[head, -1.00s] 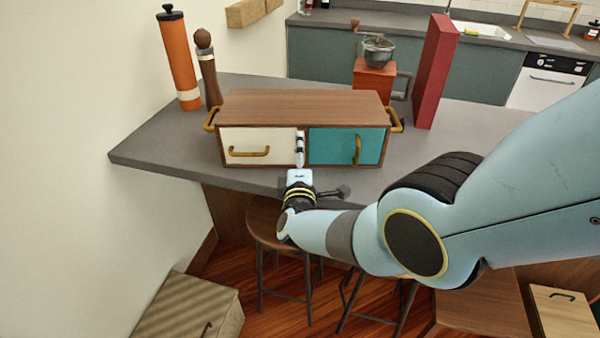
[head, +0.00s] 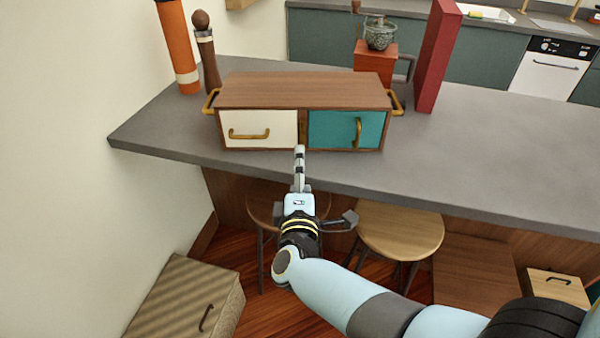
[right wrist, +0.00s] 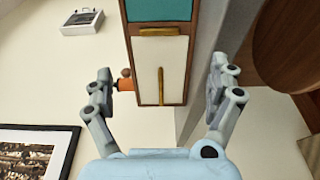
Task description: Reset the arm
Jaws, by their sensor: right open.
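My right arm reaches in from the lower right in the head view. Its gripper (head: 300,168) points at the wooden box with a white door and a teal door, a little in front of the counter edge. In the right wrist view the gripper (right wrist: 158,88) has its two fingers wide apart with nothing between them. The box (head: 300,92) stands on the grey counter. Its white door (head: 275,122) and teal door (head: 330,143) look closed. The white door also shows ahead in the right wrist view (right wrist: 145,62). My left gripper is not in view.
The grey counter (head: 480,160) is clear right of the box. An orange mill (head: 177,45), a brown mill (head: 208,65), a coffee grinder (head: 375,62) and a red upright block (head: 436,58) stand on it. Stools (head: 400,230) and a striped box (head: 185,300) are below.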

